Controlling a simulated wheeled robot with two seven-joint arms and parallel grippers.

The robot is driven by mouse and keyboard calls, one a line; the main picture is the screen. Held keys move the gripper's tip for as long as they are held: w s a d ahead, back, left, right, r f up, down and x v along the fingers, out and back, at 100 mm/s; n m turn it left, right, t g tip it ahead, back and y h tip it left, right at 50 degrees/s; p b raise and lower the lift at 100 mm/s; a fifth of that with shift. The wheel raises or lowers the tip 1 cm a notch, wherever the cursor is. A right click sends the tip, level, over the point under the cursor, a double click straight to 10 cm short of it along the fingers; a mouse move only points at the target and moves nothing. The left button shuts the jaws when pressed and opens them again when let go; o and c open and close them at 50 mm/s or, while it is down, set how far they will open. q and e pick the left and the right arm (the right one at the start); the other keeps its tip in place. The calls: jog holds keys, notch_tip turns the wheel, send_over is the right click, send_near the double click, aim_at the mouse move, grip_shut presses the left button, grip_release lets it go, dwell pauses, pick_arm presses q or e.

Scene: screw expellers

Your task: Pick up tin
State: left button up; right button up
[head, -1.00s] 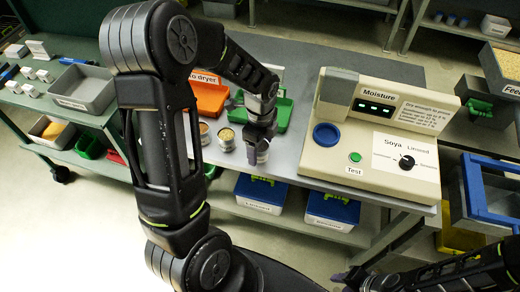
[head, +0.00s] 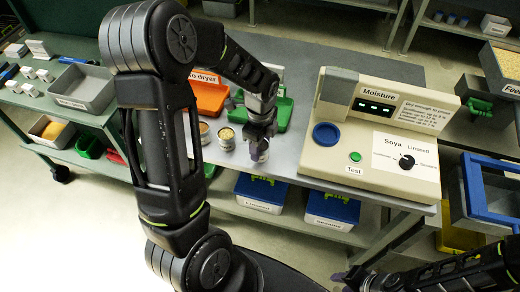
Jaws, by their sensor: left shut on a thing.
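My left gripper (head: 259,140) points down at the table's front part, left of the moisture tester, and is shut on a small tin (head: 262,153). The gripper's fingers hide part of this tin, and I cannot tell whether it is clear of the table. A second tin (head: 227,138) with yellowish contents stands just left of the gripper. A third tin (head: 204,131) stands further left, partly behind my arm. My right gripper (head: 352,278) shows at the bottom right edge, dark and partly cut off, and its fingers are unclear.
The moisture tester (head: 380,168) with its blue cup (head: 326,134) stands right of the gripper. An orange tray (head: 210,98) and a green tray (head: 285,110) lie behind the tins. Blue bins (head: 332,209) sit on the shelf below. Bare table (head: 284,160) lies between gripper and tester.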

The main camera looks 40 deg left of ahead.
pick_arm(q)
jog(key=c, duration=0.4)
jog(key=shift+c, duration=0.2)
notch_tip(320, 180, up, 10)
jog(key=shift+r+b, duration=0.1)
jog(key=shift+b, duration=0.45)
dwell(0.3)
jog(key=w+d+n, duration=0.3)
jog(key=d+n, duration=0.1)
jog(key=n, duration=0.1)
jog(key=w+d+n, duration=0.3)
jog(key=n, duration=0.2)
jog(key=w+d+f+n, duration=0.1)
jog(key=w+d+n, duration=0.3)
jog(key=n, duration=0.1)
jog(key=shift+d+n, duration=0.35)
jog(key=shift+n, duration=0.05)
jog(key=shift+w+d+n, duration=0.25)
jog(key=shift+d+n, duration=0.05)
jog(key=shift+n, duration=0.1)
